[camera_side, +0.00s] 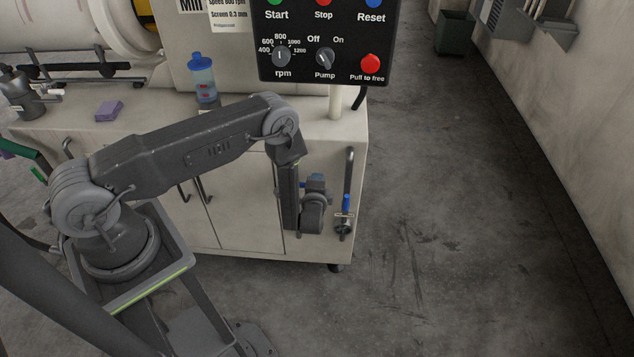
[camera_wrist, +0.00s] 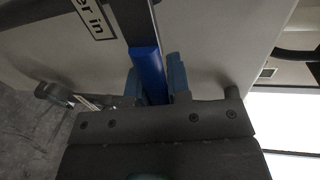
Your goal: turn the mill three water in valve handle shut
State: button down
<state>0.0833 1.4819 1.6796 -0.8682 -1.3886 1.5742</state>
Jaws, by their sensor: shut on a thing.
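In the wrist view, a bright blue valve handle (camera_wrist: 148,68) lies between the two teal jaws of my gripper (camera_wrist: 154,75), which is shut on it. A label (camera_wrist: 96,16) whose readable part says "er in" is beside the handle. In the side view, my gripper (camera_side: 316,181) is at the right end of the cabinet front, and my wrist hides much of its grasp. A blue handle (camera_side: 346,203) shows upright, in line with a grey pipe (camera_side: 348,168), just right of my gripper. I cannot tell if it is the held one.
The cream cabinet (camera_side: 250,225) stands behind my arm, with a black control panel (camera_side: 323,45) above. A blue-capped bottle (camera_side: 203,80) and a purple sponge (camera_side: 108,110) are on its top. The floor to the right (camera_side: 450,230) is clear.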

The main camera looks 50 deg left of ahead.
jog(key=c, duration=1.1)
grip_release()
jog(key=shift+d, duration=0.1)
jog(key=v, duration=1.3)
jog(key=shift+s+d+r, duration=0.1)
jog(key=shift+s+d, duration=0.1)
jog(key=shift+s, duration=0.1)
